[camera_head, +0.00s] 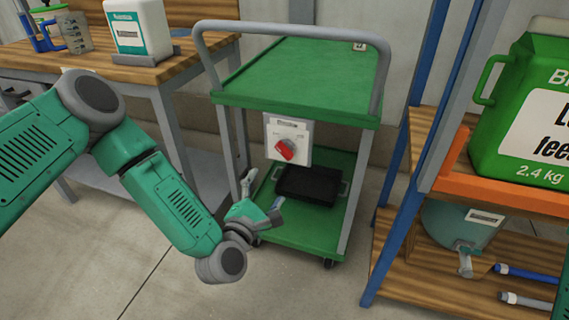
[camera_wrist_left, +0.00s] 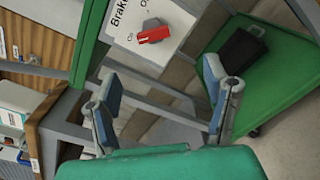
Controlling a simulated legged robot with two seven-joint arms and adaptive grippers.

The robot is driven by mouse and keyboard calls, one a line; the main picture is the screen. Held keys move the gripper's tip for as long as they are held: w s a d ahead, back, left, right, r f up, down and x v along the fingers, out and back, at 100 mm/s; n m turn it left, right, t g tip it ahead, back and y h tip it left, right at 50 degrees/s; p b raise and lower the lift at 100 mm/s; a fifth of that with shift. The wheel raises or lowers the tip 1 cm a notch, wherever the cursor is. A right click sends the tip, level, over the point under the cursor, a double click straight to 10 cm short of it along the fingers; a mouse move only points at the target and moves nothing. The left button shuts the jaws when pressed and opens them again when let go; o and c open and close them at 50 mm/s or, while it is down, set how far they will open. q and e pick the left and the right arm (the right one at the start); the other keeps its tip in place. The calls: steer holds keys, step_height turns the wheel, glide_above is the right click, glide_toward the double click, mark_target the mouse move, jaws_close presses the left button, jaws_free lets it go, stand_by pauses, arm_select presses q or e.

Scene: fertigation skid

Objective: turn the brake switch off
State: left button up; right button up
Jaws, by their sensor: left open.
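My left gripper (camera_head: 262,194) is in front of the cart, below and left of the panel. My right gripper is not in view.
A black tray (camera_head: 308,186) lies on the cart's lower shelf. A wooden bench (camera_head: 100,62) with a white container (camera_head: 137,27) stands at left. A blue-posted rack at right holds a green jug (camera_head: 520,110). Bare floor (camera_head: 150,270) lies in front.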

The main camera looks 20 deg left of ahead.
mark_target(283, 154)
arm_select(q)
steer(key=shift+n, duration=0.3)
steer(key=w+b, duration=0.1)
steer(key=w, duration=0.3)
steer(key=w+b, duration=0.1)
steer(key=w, duration=0.3)
steer(key=w+b, duration=0.1)
steer(key=w, duration=0.4)
steer(key=shift+d+r, duration=0.1)
steer(key=shift+r, duration=0.15)
steer(key=shift+w+b, duration=0.3)
steer(key=shift+w, duration=0.35)
steer(key=c, duration=1.2)
